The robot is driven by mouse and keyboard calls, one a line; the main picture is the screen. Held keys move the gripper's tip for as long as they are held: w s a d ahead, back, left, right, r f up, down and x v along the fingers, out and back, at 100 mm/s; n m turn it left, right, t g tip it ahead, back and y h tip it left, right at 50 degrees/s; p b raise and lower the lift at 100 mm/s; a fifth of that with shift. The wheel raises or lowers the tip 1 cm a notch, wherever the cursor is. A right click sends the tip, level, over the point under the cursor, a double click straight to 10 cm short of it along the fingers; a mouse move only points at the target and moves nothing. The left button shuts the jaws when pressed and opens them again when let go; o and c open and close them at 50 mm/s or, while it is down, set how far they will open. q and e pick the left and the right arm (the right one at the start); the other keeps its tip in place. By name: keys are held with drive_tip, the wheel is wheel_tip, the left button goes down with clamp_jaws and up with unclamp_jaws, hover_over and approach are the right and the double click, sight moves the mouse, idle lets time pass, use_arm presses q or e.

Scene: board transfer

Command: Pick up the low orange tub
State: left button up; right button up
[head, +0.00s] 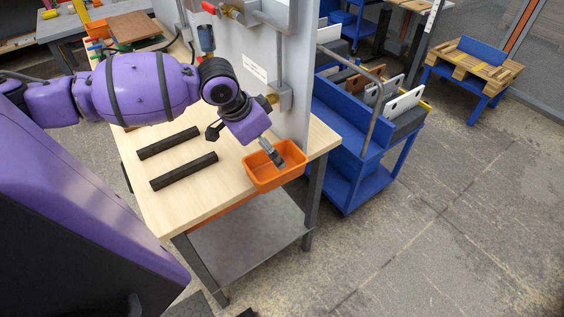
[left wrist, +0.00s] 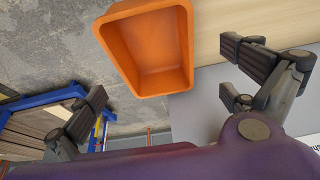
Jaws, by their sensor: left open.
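The low orange tub (head: 279,180) sits upright at the near right corner of the wooden workbench and looks empty. In the left wrist view the tub (left wrist: 122,52) shows at top centre, its open top facing the camera. My left gripper (head: 244,146) is open, with its fingers spread wide. In the head view one fingertip overlaps the tub's opening and the other is to the left of the tub, over the bench. Contact cannot be told. My right gripper is not in view.
Two black bars (head: 184,171) lie on the bench (head: 212,199), left of the tub. A grey upright panel (head: 253,95) stands close behind it. A blue cart (head: 345,154) with boards is to the right. Floor at the front right is clear.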

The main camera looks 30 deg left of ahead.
sight(275, 173)
use_arm(q)
drive_tip(key=f, duration=0.1)
drive_tip(key=d+f, duration=0.1)
drive_tip(key=shift+f, duration=0.4)
drive_tip(key=x, duration=0.2)
drive_tip(key=shift+w+f, duration=0.25)
drive_tip(key=shift+w, duration=0.05)
drive_tip(key=shift+w+d+f, duration=0.1)
drive_tip(key=shift+w+f, duration=0.05)
drive_tip(key=shift+f, duration=0.2)
drive_tip(key=c, duration=1.3)
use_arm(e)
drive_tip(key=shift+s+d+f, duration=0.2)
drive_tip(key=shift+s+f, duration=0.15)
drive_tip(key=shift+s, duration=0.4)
use_arm(q)
drive_tip(key=shift+r, duration=0.1)
